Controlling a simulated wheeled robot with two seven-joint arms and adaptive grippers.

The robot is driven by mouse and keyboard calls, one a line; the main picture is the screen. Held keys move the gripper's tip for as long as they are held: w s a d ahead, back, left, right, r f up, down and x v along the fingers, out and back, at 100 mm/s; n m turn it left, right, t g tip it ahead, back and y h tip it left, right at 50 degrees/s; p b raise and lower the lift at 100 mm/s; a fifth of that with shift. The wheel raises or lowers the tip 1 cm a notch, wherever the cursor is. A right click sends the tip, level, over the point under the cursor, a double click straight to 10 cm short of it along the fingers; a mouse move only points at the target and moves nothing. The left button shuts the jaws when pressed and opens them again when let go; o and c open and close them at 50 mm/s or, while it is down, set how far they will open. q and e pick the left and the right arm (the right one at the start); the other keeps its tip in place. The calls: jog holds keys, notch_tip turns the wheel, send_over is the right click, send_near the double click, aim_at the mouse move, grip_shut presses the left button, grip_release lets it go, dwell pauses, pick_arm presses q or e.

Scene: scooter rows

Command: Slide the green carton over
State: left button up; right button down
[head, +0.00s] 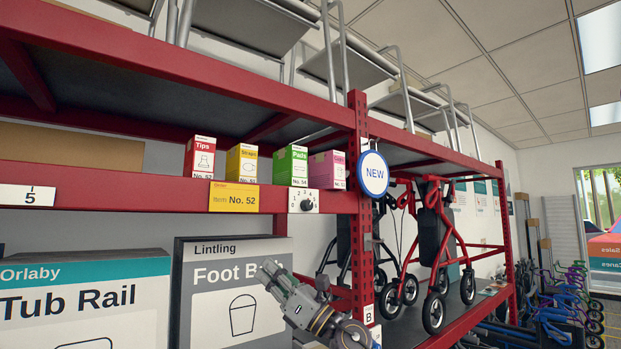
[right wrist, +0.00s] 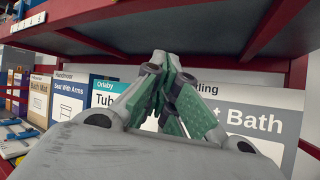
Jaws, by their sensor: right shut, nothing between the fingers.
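The green carton (head: 290,165), marked "Pads", stands upright on the upper red shelf in the head view. It is in a row between a yellow carton (head: 242,164) on its left and a pink carton (head: 327,169) on its right. My right gripper (head: 268,271) is shut and empty, well below the green carton, in front of the big Foot B... box (head: 228,275). Its closed fingers (right wrist: 161,62) also show in the right wrist view, where the green carton is not seen. My left gripper is in neither view.
A red-and-white carton (head: 201,158) stands left of the yellow one. The shelf edge carries a yellow "Item No. 52" tag (head: 234,198) and a dial (head: 304,202). A round NEW sign (head: 373,173) sticks out by the red upright (head: 359,119).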

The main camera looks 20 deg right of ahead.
notch_tip(320, 180, up, 6)
jog(key=s+a+n+g, duration=0.15)
jog(key=n+g, duration=0.25)
jog(key=n, duration=0.4)
jog(key=n+t+h, duration=0.5)
jog(key=n+h, duration=0.1)
jog(key=h, duration=0.6)
send_near(303, 176)
jog(key=v, duration=0.7)
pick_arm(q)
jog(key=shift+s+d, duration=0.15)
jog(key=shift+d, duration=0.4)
pick_arm(e)
jog(key=shift+w+d+r, duration=0.1)
jog(key=shift+d+r, duration=0.1)
jog(key=shift+r, duration=0.1)
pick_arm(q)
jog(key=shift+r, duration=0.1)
pick_arm(e)
jog(key=shift+w, duration=0.1)
